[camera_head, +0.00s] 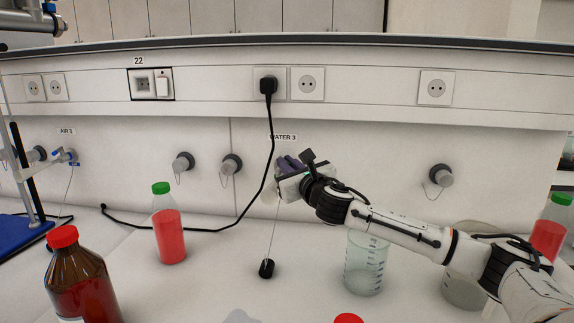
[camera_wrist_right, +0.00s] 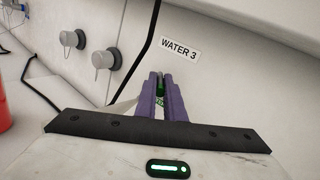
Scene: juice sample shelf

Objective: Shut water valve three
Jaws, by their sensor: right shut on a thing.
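The "WATER 3" label (camera_head: 283,137) is on the white wall panel behind the bench, and it also shows in the right wrist view (camera_wrist_right: 180,49). My right gripper (camera_head: 288,163) reaches to the wall just below this label. Its purple fingers (camera_wrist_right: 160,98) are close together with the green valve handle (camera_wrist_right: 160,87) between them. The gripper hides most of the valve, so how far the handle is turned is hard to tell. My left gripper is not in view.
A black cable (camera_head: 268,150) hangs from a socket left of my gripper. Grey fittings (camera_head: 231,164) line the wall. A green-capped red bottle (camera_head: 169,235), a brown bottle (camera_head: 82,285) and a glass beaker (camera_head: 365,265) stand on the bench. A valve marked "AIR" (camera_head: 65,156) is at far left.

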